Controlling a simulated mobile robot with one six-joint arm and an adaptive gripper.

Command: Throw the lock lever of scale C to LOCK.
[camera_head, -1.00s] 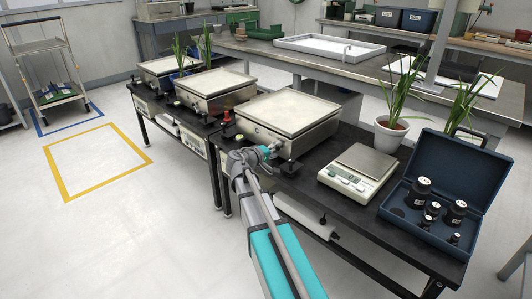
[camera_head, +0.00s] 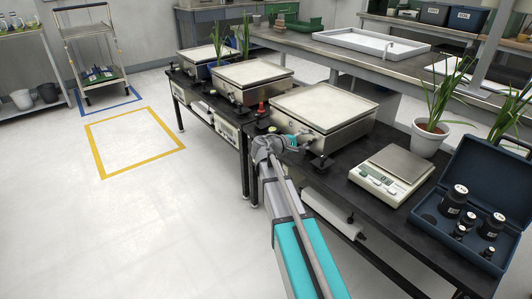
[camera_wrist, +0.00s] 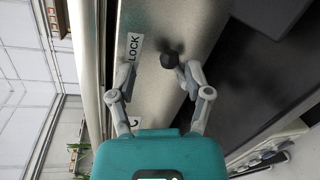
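The nearest of three scales (camera_head: 325,108) stands on the black bench in the head view, with a pale top plate and metal body. In the wrist view a LOCK label (camera_wrist: 134,50) sits on the pale metal face (camera_wrist: 150,95). A dark round lever knob (camera_wrist: 169,60) stands out to the right of the label. My gripper (camera_wrist: 156,69) is open, its fingers spread on either side of the knob. The knob is close to the right fingertip; I cannot tell whether they touch. The lever's pivot is hidden.
A small digital balance (camera_head: 392,172) and an open blue case (camera_head: 475,200) of black weights stand on the bench to the right. A potted plant (camera_head: 432,130) is behind them. The floor left of the bench is clear around the yellow square (camera_head: 135,142).

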